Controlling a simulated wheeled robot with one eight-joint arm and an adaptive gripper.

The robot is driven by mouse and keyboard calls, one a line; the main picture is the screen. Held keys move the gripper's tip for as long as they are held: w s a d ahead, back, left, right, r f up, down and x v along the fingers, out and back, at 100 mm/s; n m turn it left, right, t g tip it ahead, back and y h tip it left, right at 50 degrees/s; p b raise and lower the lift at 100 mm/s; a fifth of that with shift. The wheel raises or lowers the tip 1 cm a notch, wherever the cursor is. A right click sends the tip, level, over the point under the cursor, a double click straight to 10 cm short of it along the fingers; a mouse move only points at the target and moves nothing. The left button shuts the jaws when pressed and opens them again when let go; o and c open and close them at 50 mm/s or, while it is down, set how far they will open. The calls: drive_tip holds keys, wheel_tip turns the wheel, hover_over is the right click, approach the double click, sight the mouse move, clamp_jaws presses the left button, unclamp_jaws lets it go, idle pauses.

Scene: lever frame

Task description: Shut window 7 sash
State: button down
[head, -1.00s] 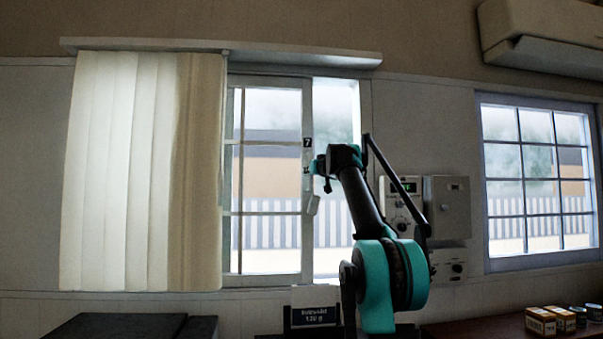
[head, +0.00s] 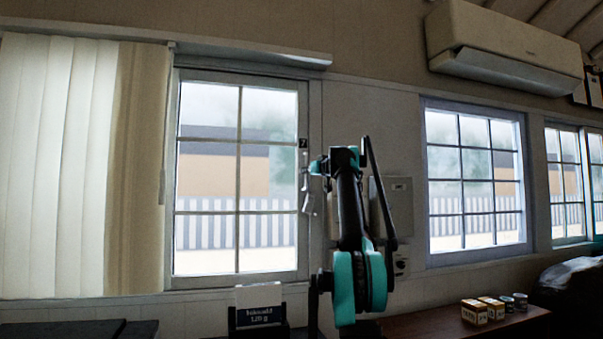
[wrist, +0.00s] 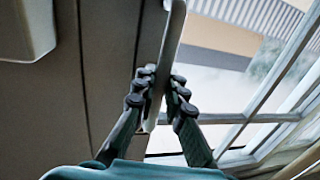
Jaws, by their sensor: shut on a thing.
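The window 7 sash (head: 238,215) is a pale framed pane with muntins. A dark "7" tag (head: 303,143) is on its right stile. In the head view the stile stands close beside the right window post, and I see no open gap between them. A slim pale handle (head: 307,185) is at this stile. My gripper (head: 316,168) is at the handle; the arm partly hides the area to its right. In the wrist view my gripper (wrist: 163,95) has both fingers closed around the long pale handle (wrist: 171,45), with the glass beyond at the right.
A pale curtain (head: 75,170) hangs at the left. Wall boxes (head: 397,205) are right of the arm. A sign holder (head: 258,313) stands below the window. Small boxes and cans (head: 490,308) sit on the right counter (head: 440,322). Another window (head: 475,180) is farther right.

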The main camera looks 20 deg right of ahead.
drive_tip(key=shift+d, duration=0.25)
drive_tip(key=c, duration=1.6)
unclamp_jaws()
drive_tip(key=shift+d, duration=0.15)
drive_tip(key=v, duration=1.2)
drive_tip(key=shift+a, duration=0.2)
drive_tip(key=shift+s, duration=0.15)
